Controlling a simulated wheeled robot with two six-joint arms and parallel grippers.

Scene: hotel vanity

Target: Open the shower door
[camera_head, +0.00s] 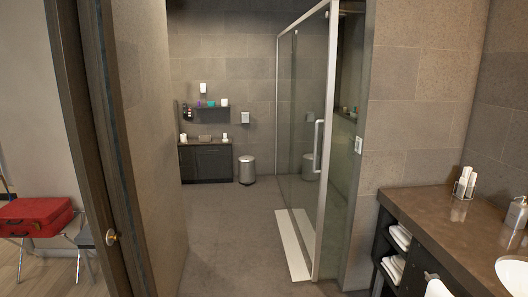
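The glass shower door (303,150) stands right of centre in the head view, in a light metal frame. A vertical bar handle (317,146) is on its near edge. A white strip (292,245) runs along the floor at its base. I cannot tell clearly whether the door is open or shut. Neither of my grippers shows in this view.
A dark wooden door (85,140) with a brass knob stands at left. A vanity counter (430,215) juts in at right with towels below. A bin (247,169) and dark cabinet (205,162) are at the back. The grey floor (225,235) between is clear.

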